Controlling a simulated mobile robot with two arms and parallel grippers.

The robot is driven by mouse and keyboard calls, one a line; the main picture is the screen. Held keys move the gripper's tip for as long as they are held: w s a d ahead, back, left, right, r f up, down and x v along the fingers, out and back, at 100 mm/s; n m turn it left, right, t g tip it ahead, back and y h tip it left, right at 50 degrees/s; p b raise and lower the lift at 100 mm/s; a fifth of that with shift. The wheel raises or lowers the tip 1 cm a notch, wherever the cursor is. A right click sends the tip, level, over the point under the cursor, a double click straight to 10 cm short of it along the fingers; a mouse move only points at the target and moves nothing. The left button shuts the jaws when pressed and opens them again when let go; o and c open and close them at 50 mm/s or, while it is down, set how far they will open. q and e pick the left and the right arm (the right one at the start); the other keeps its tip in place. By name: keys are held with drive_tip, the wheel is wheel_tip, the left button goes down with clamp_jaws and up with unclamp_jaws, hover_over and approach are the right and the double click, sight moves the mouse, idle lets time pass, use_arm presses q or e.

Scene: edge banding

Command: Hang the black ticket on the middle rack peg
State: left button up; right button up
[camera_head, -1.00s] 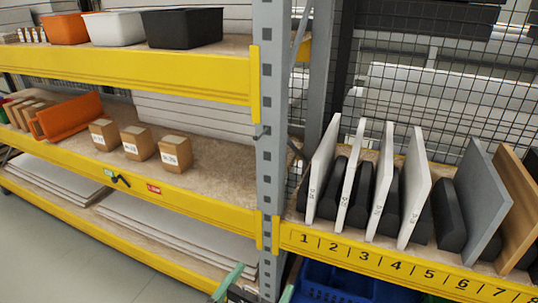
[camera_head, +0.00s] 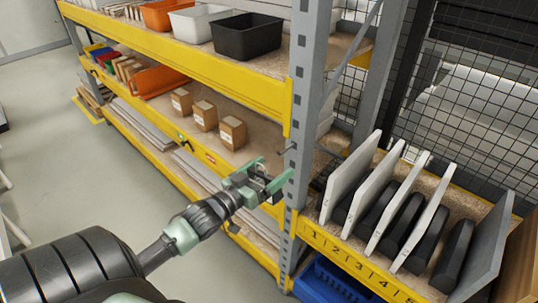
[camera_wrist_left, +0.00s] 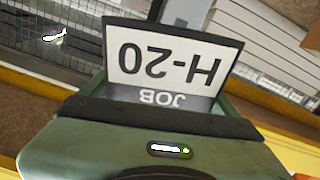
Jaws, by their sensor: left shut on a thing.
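My left gripper (camera_head: 262,182) is shut on a black-edged ticket, in front of the yellow rack beam beside the grey upright. In the left wrist view the ticket (camera_wrist_left: 172,60) has a white face reading H-20 and a grey JOB strip, upside down in the picture. A dark peg-like piece (camera_head: 284,151) sticks out from the upright just above the gripper. On the middle shelf's yellow beam, a small dark piece (camera_head: 187,140) sits between a green and a red label. I cannot tell which is the middle peg. My right gripper is out of view.
Cardboard boxes (camera_head: 204,116) stand on the middle shelf, with an orange bin (camera_head: 162,81) behind. A black bin (camera_head: 247,38) is on the upper shelf. White panels (camera_head: 391,203) stand in numbered slots at right.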

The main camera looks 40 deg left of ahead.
sight(295, 152)
use_arm(q)
drive_tip(key=shift+w+r, duration=0.15)
drive_tip(key=shift+w, duration=0.2)
drive_tip(key=shift+w+d+f+b, duration=0.1)
drive_tip(key=shift+w+f+b, duration=0.1)
drive_tip(key=shift+w+b, duration=1.05)
drive_tip(key=shift+w+d+f+b, duration=0.15)
drive_tip(key=shift+w+b, duration=0.65)
drive_tip(key=shift+w, duration=0.8)
drive_tip(key=shift+w+f+b, duration=0.1)
drive_tip(key=shift+w+b, duration=1.1)
drive_tip(key=shift+w, duration=0.55)
drive_tip(key=shift+w+f, duration=0.3)
drive_tip(key=shift+w, duration=0.2)
drive_tip(key=shift+w+f, duration=0.1)
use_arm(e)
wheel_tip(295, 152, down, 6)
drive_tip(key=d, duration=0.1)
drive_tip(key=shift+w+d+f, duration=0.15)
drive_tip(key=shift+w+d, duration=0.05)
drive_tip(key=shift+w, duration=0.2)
use_arm(q)
drive_tip(key=shift+d, duration=0.1)
